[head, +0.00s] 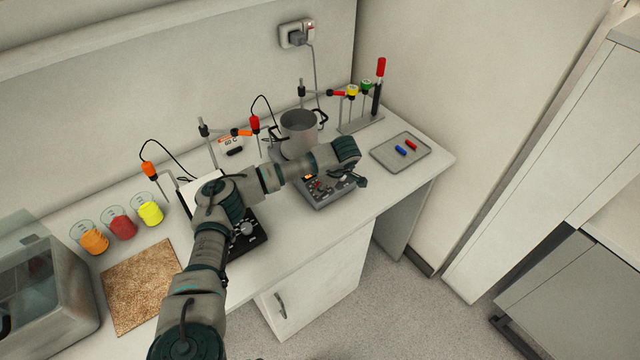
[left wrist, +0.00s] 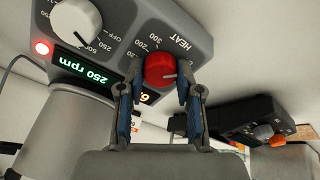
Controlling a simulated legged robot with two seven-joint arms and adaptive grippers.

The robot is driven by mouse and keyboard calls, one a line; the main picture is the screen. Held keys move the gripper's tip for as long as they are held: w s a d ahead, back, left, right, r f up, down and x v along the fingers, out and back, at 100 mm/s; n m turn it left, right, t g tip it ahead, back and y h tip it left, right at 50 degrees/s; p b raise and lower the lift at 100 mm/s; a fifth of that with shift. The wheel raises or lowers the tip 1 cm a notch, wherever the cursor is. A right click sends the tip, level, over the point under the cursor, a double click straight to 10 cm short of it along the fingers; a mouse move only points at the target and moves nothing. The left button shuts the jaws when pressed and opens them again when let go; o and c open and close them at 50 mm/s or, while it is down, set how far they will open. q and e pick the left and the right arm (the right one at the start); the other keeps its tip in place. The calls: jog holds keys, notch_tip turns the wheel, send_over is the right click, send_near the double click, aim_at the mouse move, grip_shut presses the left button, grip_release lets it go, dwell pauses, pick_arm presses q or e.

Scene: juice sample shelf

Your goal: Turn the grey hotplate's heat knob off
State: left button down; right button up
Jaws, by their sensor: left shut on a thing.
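The grey hotplate (head: 326,199) stands on the bench in the head view, with a steel pot (head: 298,128) on it. My left gripper (head: 350,182) reaches down to its front panel. In the left wrist view the panel (left wrist: 205,45) appears upside down. The red heat knob (left wrist: 160,68) sits between the two fingertips of my left gripper, which is shut on it. A pale pointer mark shows on the knob, but its setting is unclear. A white knob (left wrist: 75,22) and a green "250 rpm" display (left wrist: 80,68) are beside it. My right gripper is not in view.
A black hotplate (head: 250,240) lies partly behind my arm. Beakers of orange, red (head: 122,226) and yellow liquid stand left. A tray (head: 424,155) with a blue and a red piece lies right.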

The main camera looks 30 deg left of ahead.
pick_arm(q)
jog(key=shift+d, duration=0.3)
jog(key=c, duration=1.1)
grip_release()
jog(key=shift+w, duration=0.1)
jog(key=o, duration=0.3)
jog(key=shift+d, duration=0.1)
jog(key=shift+o, duration=0.2)
jog(key=shift+d+r, duration=0.1)
jog(key=shift+r, duration=0.15)
jog(key=v, duration=1.2)
jog(key=shift+d, duration=0.25)
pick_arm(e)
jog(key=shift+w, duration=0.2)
